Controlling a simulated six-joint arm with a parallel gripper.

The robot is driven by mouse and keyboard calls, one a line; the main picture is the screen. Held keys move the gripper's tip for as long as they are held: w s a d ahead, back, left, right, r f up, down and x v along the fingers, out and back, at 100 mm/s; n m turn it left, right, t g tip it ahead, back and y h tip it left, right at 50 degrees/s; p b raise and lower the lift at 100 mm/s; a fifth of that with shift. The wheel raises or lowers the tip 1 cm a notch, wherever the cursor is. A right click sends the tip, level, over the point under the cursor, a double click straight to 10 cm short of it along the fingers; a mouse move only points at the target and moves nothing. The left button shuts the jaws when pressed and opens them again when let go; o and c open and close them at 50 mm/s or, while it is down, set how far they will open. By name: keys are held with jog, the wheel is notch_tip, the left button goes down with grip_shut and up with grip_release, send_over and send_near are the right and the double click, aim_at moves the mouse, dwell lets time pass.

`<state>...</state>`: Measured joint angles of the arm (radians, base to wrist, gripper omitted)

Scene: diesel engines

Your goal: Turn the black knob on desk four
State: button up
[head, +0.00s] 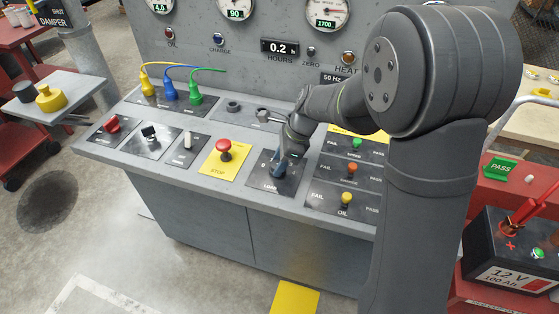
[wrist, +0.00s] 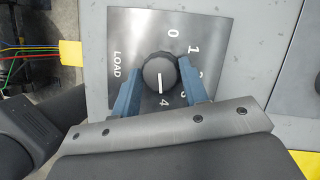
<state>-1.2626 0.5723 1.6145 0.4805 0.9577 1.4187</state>
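The black knob (wrist: 159,70) sits on the dark LOAD plate (wrist: 120,35), marked 0 to 4, with some digits partly hidden. The knob's white line points down the picture, close to the 4. My gripper (wrist: 160,68) has one blue finger on each side of the knob, and both fingertips appear to touch its sides. In the head view my gripper (head: 278,166) reaches down onto the LOAD plate (head: 287,188) on the grey console. There the knob is mostly hidden by the fingers.
A red STOP button (head: 225,147) on a yellow plate stands left of my gripper. Fail/pass switches with a green (head: 356,143), an orange (head: 350,168) and a yellow knob (head: 346,197) are to the right. Coloured plugs (head: 170,90) and a metal lever (head: 266,116) stand behind.

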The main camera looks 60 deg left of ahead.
jog(key=shift+c, duration=1.2)
